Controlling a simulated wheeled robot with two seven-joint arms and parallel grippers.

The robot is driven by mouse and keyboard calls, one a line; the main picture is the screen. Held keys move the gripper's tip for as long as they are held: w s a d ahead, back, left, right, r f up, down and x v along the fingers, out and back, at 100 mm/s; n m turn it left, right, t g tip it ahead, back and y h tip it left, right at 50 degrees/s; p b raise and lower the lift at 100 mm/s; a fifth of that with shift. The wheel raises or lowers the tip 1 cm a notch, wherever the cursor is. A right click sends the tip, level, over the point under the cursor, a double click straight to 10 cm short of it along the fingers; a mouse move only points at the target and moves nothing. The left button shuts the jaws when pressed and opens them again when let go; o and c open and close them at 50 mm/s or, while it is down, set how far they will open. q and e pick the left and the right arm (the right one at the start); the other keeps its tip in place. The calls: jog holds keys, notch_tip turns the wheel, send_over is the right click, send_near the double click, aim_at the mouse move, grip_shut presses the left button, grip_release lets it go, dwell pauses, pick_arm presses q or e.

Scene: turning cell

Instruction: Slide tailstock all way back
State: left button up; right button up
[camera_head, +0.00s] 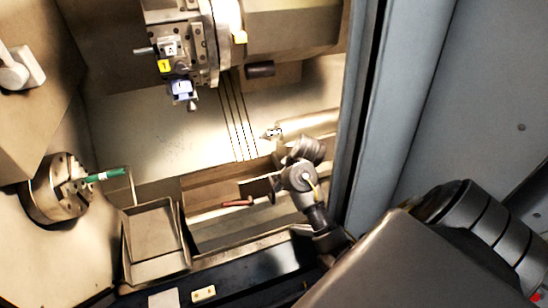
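The tailstock (308,125) is a pale metal cylinder at the right of the machine's inside, its pointed tip (270,133) facing left toward the chuck. Its right end is hidden behind the door frame. My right arm comes in from the lower right. My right gripper (275,188) is just below the tailstock, with a visible gap to the tip; the dark wrist covers part of the area under the cylinder. The fingers are small and dark, so I cannot tell whether they are open or shut. My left gripper is not in view.
The chuck (57,188) at the left holds a green-ended piece (107,174). The tool turret (215,45) hangs above. An open tray (153,243) stands at the front, and a red-handled object (237,202) lies in the trough. The grey door (362,130) edge borders my arm.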

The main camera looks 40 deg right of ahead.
aim_at(274, 201)
jog(key=x, duration=0.9)
jog(key=shift+a+f+p, duration=0.1)
jog(key=shift+f+p, duration=0.1)
jog(key=shift+p, duration=0.1)
